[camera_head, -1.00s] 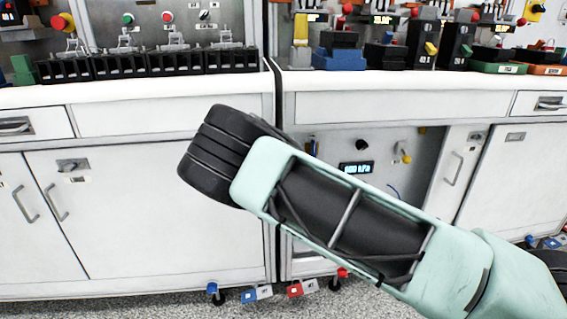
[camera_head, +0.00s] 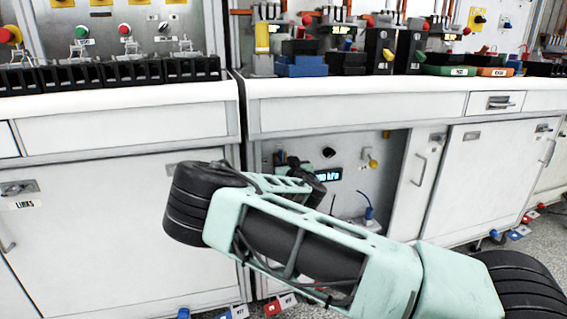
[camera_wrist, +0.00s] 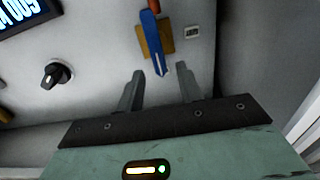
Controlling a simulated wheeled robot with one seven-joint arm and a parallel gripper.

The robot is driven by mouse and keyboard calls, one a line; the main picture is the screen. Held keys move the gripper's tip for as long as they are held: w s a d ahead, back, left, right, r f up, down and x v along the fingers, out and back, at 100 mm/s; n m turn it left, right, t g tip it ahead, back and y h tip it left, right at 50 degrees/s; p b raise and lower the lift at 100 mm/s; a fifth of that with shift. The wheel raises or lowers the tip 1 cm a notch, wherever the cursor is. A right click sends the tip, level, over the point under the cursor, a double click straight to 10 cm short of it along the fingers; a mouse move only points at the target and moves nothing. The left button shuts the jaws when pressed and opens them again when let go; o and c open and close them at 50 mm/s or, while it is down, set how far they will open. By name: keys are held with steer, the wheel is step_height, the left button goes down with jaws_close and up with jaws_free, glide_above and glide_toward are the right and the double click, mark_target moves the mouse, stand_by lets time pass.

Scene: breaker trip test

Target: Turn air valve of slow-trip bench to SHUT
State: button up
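A blue lever (camera_wrist: 153,42) on a brass-coloured plate is in the wrist view, mounted on the grey panel. It looks like the air valve, but its small label (camera_wrist: 192,32) is unreadable. The lever's free end shows between the tips of my gripper (camera_wrist: 160,70). The two fingers are apart, with a gap on each side of the lever, and do not seem to grip it. In the head view my arm reaches into the recess under the bench. There my gripper is at the left part of the panel and largely covers the lever.
A black knob (camera_wrist: 56,74) and a lit display (camera_wrist: 22,12) are beside the lever; the display (camera_head: 328,174) also shows in the head view. A yellow-handled part (camera_head: 372,160) and a blue part (camera_head: 370,213) are further right. The recess's side wall is close to my gripper.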

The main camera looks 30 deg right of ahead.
steer(key=shift+x, duration=1.35)
jaws_close()
